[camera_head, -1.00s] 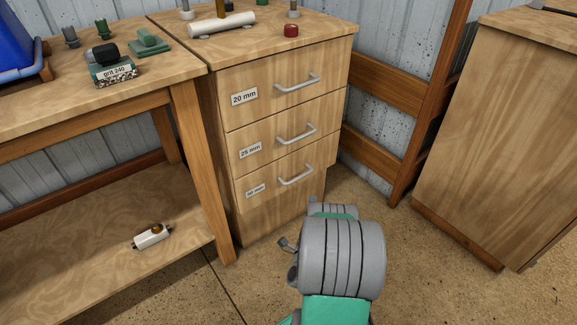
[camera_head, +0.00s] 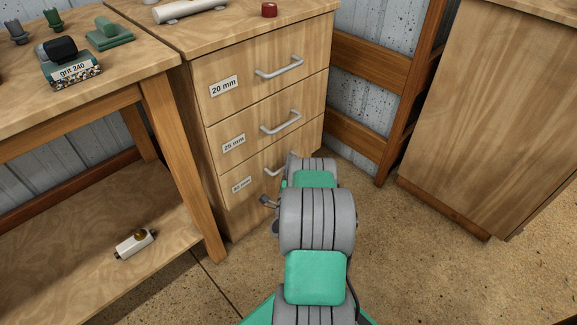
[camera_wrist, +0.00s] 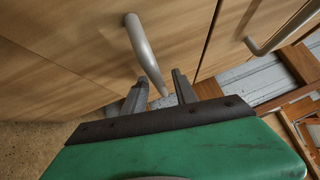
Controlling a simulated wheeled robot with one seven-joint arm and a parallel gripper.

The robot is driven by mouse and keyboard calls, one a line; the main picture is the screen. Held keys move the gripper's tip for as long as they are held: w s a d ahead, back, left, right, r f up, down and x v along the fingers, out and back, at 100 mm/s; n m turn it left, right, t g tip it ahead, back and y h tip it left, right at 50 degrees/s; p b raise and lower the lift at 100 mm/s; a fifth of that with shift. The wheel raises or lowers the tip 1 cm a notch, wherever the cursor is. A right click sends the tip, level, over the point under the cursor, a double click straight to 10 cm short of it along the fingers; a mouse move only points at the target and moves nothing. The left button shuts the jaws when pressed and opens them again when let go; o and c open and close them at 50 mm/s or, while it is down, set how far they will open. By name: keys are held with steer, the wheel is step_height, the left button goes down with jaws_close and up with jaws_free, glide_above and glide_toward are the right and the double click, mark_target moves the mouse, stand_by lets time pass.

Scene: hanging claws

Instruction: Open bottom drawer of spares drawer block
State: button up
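The wooden spares drawer block (camera_head: 222,225) has three stacked drawers with grey bar handles. The bottom drawer (camera_head: 257,178) looks shut; its label is too small to read surely. Its handle (camera_head: 271,171) is partly hidden behind my arm in the head view. In the wrist view a grey handle (camera_wrist: 146,50) runs down between the fingers of my gripper (camera_wrist: 158,84). The fingers are apart, one on each side of the handle's near end, with gaps showing. My fingers are hidden in the head view.
Above are the 25 mm drawer (camera_head: 265,130) and 20 mm drawer (camera_head: 262,72). A wooden workbench (camera_head: 160,105) stands close on the left, its leg beside the block. A wooden cabinet (camera_head: 485,110) stands right. Floor between block and cabinet is clear.

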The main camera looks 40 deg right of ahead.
steer(key=shift+c, duration=0.5)
jaws_close()
stand_by(1.0)
